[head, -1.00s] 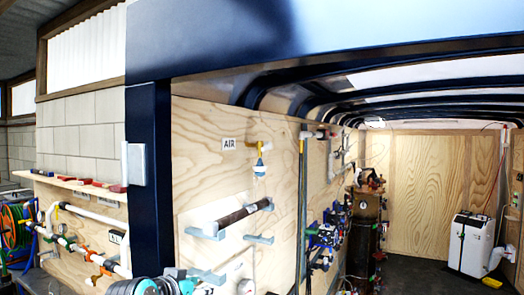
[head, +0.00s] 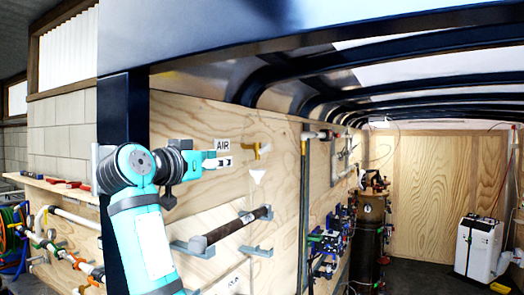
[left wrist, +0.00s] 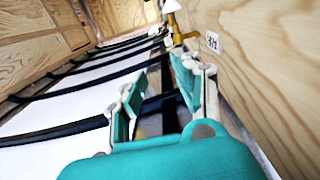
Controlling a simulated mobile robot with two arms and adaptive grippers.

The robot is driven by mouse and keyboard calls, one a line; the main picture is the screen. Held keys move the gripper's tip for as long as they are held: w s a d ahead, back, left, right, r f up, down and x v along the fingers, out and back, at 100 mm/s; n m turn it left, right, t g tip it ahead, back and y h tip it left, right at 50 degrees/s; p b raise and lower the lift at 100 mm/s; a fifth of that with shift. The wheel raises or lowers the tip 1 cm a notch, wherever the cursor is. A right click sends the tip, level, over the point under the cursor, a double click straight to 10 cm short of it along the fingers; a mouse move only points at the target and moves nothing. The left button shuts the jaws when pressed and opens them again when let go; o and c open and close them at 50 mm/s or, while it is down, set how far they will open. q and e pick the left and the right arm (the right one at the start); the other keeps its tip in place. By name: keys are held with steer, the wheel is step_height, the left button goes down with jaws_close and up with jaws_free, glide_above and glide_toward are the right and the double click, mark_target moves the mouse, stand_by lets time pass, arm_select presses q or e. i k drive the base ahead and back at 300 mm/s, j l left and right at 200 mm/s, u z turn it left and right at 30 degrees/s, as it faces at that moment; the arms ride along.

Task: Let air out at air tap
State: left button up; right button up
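The air tap (head: 258,151) is a small yellow brass fitting on the plywood wall, with a white cone-shaped piece (head: 257,176) below it. An AIR sign (head: 222,145) is on the wall to its left. My left gripper (head: 226,162) points right toward the tap, apart from it, its fingers overlapping the wall just below the sign. In the left wrist view its teal fingers (left wrist: 157,78) are spread with nothing between them. The tap (left wrist: 176,30) lies beyond the fingertips at the top, beside the sign (left wrist: 213,42). My right gripper is not in view.
A dark pipe (head: 236,227) on grey brackets is on the wall below the tap. A dark blue door post (head: 122,180) stands behind my left arm. Farther in are a dark cylinder (head: 370,235) and a white unit (head: 478,245). Open floor lies between them.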

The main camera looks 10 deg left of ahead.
mark_target(265, 146)
steer(key=i+l, duration=0.25)
steer(key=i, duration=0.2)
steer(key=i+l, duration=0.25)
steer(key=i, duration=0.2)
